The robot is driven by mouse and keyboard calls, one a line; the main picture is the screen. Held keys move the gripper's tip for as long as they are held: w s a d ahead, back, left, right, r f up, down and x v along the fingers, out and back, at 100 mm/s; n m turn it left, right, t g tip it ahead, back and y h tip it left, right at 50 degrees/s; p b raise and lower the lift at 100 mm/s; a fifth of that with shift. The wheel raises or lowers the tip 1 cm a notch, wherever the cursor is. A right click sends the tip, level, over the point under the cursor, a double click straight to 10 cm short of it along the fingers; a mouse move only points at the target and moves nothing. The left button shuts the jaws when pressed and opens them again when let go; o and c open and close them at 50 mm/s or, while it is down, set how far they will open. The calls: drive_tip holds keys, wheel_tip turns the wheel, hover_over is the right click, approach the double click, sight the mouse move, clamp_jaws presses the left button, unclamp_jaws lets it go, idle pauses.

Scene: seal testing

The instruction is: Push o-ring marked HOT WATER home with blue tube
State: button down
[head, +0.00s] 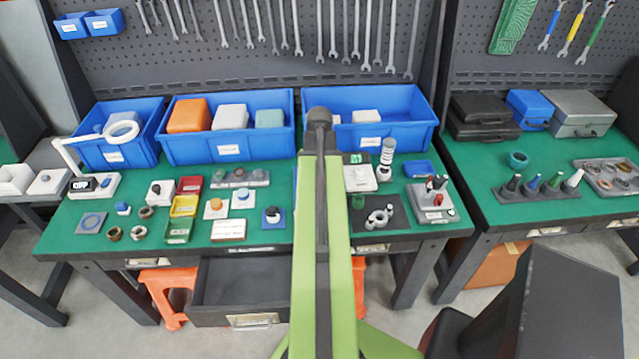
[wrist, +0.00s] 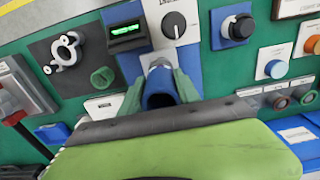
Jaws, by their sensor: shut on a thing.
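My gripper (wrist: 164,86) shows in the wrist view, with its green fingers shut on a blue tube (wrist: 161,101). The tube's open end faces the wrist camera. A pale grey fitting (wrist: 158,63) stands just beyond the tube, on or beside a blue mat; I cannot tell if they touch. A grey block with several coloured rings (wrist: 277,100) lies at right in the wrist view, and the ring block also shows in the head view (head: 240,179). The label text is too small to read, so I cannot tell which ring is marked HOT WATER. In the head view my arm hides the gripper and tube.
A meter with a green display (wrist: 128,29) and a dial box (wrist: 174,25) stand close beyond the fitting. Blue bins (head: 230,145) line the back; a drawer (head: 240,290) hangs open.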

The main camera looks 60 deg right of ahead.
drive_tip(key=shift+f+b, duration=1.25)
drive_tip(key=shift+f, duration=0.1)
drive_tip(key=shift+r, duration=0.15)
wheel_tip(320, 180, up, 9)
drive_tip(key=p, duration=0.9)
